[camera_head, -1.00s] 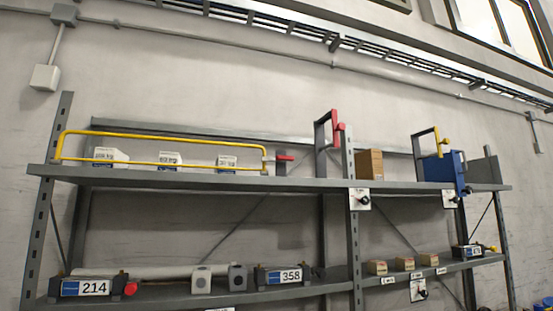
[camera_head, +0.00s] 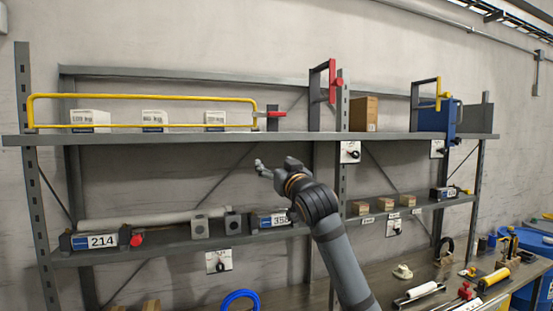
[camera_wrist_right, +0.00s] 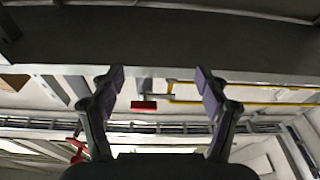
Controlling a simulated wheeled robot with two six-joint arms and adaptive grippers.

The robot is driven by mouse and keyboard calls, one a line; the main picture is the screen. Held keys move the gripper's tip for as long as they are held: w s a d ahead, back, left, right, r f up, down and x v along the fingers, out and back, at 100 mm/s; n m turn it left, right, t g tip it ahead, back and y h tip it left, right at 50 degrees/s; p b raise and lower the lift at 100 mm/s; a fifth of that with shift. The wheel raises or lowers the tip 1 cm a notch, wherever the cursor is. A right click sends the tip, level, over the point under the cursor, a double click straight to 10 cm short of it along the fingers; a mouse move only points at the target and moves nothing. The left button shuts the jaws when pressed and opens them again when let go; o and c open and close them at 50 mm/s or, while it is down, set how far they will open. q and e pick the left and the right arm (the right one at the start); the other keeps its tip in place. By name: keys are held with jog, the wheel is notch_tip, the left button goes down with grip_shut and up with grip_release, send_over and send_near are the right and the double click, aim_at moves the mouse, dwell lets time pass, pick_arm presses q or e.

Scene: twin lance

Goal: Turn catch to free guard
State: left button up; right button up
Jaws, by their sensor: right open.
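The yellow guard (camera_head: 140,97) is a bar frame along the front of the upper shelf at the left, before several white boxes. At its right end is a catch with a red handle (camera_head: 277,114) pointing right, roughly level. My right gripper (camera_head: 266,168) is below the upper shelf, under the catch and apart from it. In the right wrist view the gripper (camera_wrist_right: 160,80) is open and empty, with the red handle (camera_wrist_right: 143,105) and part of the yellow guard (camera_wrist_right: 250,104) seen beyond the shelf edge. My left gripper is not in view.
The upper shelf (camera_head: 200,139) lies between my right gripper and the catch. A dark upright frame with a red handle (camera_head: 335,83) stands right of the catch. The lower shelf holds a long roll (camera_head: 150,218) and labelled blocks. The bench below carries tools and a blue ring (camera_head: 240,297).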

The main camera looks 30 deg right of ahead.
jog(key=t, duration=0.2)
send_near(278, 115)
jog(key=shift+m+h, duration=0.4)
jog(key=p+x, duration=0.7)
jog(key=x, duration=0.3)
jog(key=shift+a+r+p, duration=0.15)
jog(key=shift+r+p, duration=0.05)
jog(key=shift+p, duration=0.15)
jog(key=shift+w+f, duration=0.1)
jog(key=shift+w, duration=0.4)
jog(key=shift+s, duration=0.2)
jog(key=c, duration=1.2)
jog(key=shift+o, duration=0.2)
